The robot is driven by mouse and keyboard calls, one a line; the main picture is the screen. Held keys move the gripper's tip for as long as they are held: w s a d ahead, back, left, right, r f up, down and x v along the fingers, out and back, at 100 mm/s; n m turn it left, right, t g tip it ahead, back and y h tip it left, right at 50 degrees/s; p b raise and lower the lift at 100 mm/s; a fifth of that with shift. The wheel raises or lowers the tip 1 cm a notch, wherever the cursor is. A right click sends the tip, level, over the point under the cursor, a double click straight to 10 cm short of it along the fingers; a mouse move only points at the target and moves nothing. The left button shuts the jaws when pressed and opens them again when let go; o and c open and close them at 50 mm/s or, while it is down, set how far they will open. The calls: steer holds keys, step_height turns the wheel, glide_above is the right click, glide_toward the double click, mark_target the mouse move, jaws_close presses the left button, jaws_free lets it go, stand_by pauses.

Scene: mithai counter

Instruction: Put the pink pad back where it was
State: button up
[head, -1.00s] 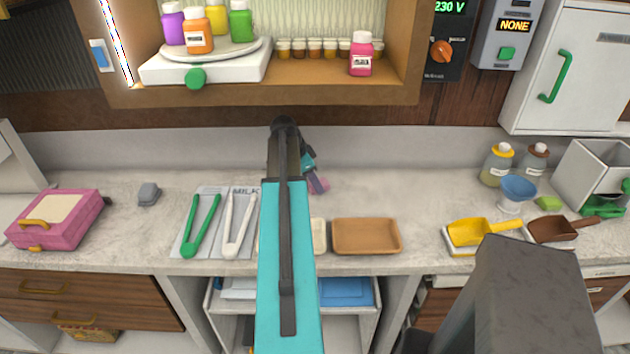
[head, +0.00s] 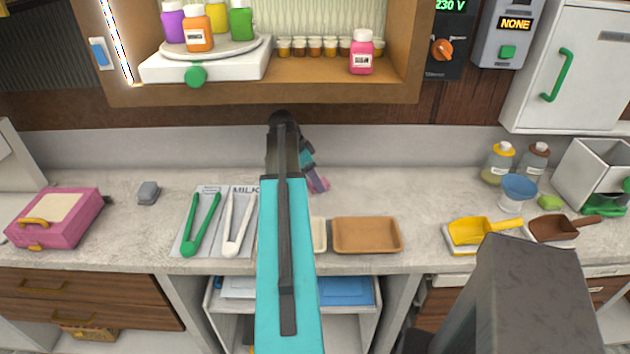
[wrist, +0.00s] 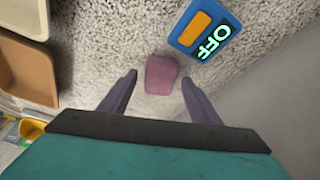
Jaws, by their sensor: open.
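The pink pad (wrist: 160,75) lies on the speckled counter in the wrist view, close to the pale wall strip. My gripper (wrist: 158,82) is open, with its two purple-grey fingers on either side of the pad. I cannot tell whether the fingers touch the counter; they look apart from the pad. My gripper there is mostly hidden behind the arm.
A blue device reading OFF (wrist: 203,32) lies close to the pad. A tan tray (head: 367,236) and a cream tray (head: 319,235) stand at the counter's front. Green tongs (head: 201,226) and white tongs (head: 238,226) lie on the left.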

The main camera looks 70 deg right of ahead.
steer(key=b+v, duration=0.1)
steer(key=v, duration=0.5)
steer(key=shift+b, duration=0.35)
steer(key=shift+w+a+r, duration=0.1)
steer(key=shift+r, duration=0.05)
stand_by(0.5)
